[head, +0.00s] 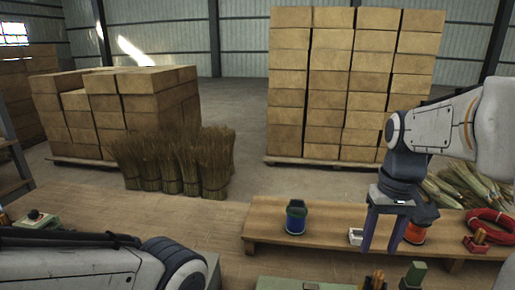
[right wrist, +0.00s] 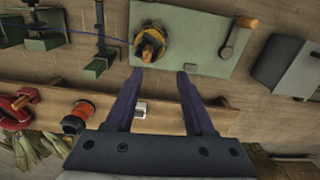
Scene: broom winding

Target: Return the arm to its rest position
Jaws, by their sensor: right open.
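My right gripper (head: 381,248) hangs from the right arm, fingers pointing down, over the low wooden bench at the right of the head view. Its two fingers are apart with nothing between them. In the right wrist view the open fingertips (right wrist: 160,74) show near the edge of a green plate (right wrist: 205,40) that bears a yellow spool-like part (right wrist: 153,46). The fingertips look apart from the yellow part. My left arm crosses the lower left of the head view; its gripper does not show.
Broom bundles (head: 170,162) stand behind the work table. Stacked boxes (head: 345,85) rise at the back; open floor lies between stacks.

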